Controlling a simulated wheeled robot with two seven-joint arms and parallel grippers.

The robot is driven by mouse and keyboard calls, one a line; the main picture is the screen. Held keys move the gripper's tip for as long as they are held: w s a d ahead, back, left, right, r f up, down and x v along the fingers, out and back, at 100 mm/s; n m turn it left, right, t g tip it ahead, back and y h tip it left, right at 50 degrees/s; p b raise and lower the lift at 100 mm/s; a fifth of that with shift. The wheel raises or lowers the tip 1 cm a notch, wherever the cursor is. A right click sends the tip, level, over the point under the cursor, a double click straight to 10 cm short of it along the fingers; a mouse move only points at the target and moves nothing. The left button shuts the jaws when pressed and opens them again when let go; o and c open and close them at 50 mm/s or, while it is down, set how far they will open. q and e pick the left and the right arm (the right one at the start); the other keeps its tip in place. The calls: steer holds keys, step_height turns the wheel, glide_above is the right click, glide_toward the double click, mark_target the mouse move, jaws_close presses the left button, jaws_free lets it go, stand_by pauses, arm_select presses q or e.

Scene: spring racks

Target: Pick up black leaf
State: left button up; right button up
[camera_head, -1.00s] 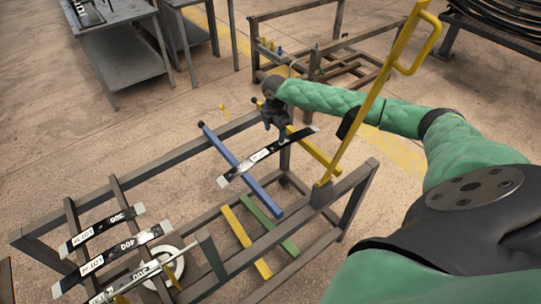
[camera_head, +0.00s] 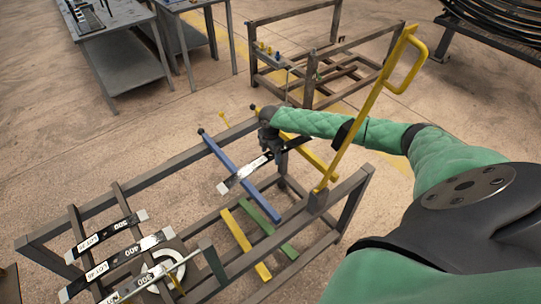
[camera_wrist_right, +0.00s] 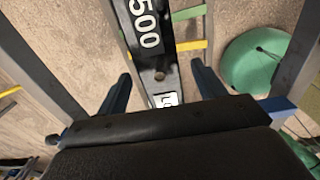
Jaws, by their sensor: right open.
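The black leaf (camera_head: 246,172), a long dark bar with silver ends, lies tilted across the blue bar and the yellow bar of the rack in the head view. In the right wrist view the leaf (camera_wrist_right: 145,30) shows a white "500" label and runs between the two fingers of the gripper (camera_wrist_right: 162,85). The fingers are open, one on each side of the leaf, with gaps. My left gripper is not seen.
Several similar labelled leaves (camera_head: 110,232) lie on the rack's left part. Another frame (camera_head: 300,75) and grey tables (camera_head: 120,60) stand behind. Open floor lies between.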

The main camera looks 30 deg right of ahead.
steer(key=shift+f, duration=0.15)
steer(key=c, duration=0.9)
steer(key=shift+w, duration=0.1)
steer(key=shift+c, duration=1.3)
steer(key=shift+r, duration=0.2)
